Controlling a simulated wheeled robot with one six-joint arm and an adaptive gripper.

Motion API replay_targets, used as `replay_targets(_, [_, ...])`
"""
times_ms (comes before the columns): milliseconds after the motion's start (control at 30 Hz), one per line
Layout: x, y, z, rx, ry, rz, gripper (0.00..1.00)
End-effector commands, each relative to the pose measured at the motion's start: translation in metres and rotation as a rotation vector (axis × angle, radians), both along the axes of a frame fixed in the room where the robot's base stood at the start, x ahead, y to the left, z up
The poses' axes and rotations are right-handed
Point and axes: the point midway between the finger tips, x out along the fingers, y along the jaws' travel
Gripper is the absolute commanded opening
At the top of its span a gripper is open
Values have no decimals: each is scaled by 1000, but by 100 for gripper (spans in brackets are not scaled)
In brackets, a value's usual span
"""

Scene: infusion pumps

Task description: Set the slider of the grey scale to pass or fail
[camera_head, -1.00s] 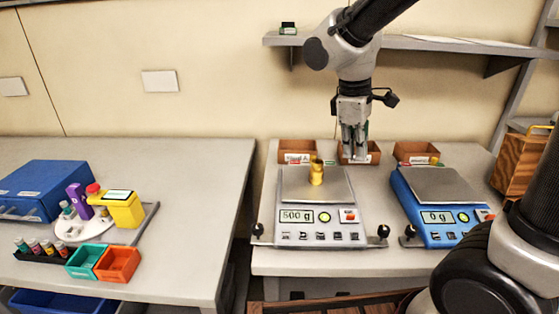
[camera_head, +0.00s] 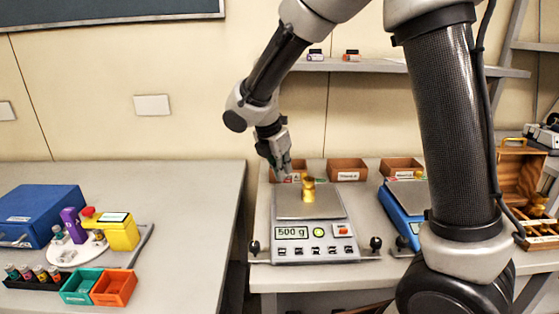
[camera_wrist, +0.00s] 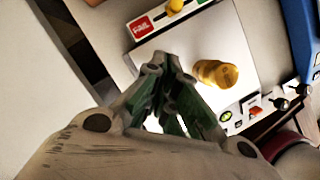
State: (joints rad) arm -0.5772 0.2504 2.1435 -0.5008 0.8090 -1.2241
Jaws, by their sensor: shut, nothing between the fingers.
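The grey scale (camera_head: 318,252) stands on the right bench, its display reading 500 g. A brass weight (camera_head: 308,190) stands on its pan; it also shows in the wrist view (camera_wrist: 216,73). In the wrist view a slider strip with a red FAIL label (camera_wrist: 142,27) lies along the scale's back edge. The yellow slider knob (camera_wrist: 175,6) sits to the right of that label, near the top picture edge. My gripper (camera_head: 284,173) is shut and empty, above the back left of the pan. Its fingertips (camera_wrist: 165,65) appear apart from the knob.
A blue scale (camera_head: 392,204) stands to the right, partly hidden by my arm. Brown bins (camera_head: 347,169) line the bench's back. A shelf (camera_head: 375,66) runs above. A gap separates the left bench (camera_head: 190,220), which holds a blue box (camera_head: 40,212) and coloured containers.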

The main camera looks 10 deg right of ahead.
Motion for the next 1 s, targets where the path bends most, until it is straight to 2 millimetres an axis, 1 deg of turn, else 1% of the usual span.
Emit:
replay_targets(33, [1, -4, -11, -3, 5, -2, 0])
replay_targets(100, [4, -9, -25, -3, 4, -2, 0])
replay_targets(200, [9, -15, -41, -1, 3, -2, 0])
replay_targets(300, [19, -29, -39, 0, -1, -5, 0])
replay_targets(467, [27, -41, -40, 2, -1, -4, 0])
replay_targets(600, [30, -45, -40, 2, -1, -2, 0])
replay_targets(900, [30, -45, -40, 1, 0, -2, 0])
replay_targets(1000, [29, -53, -40, 0, 0, -4, 0])
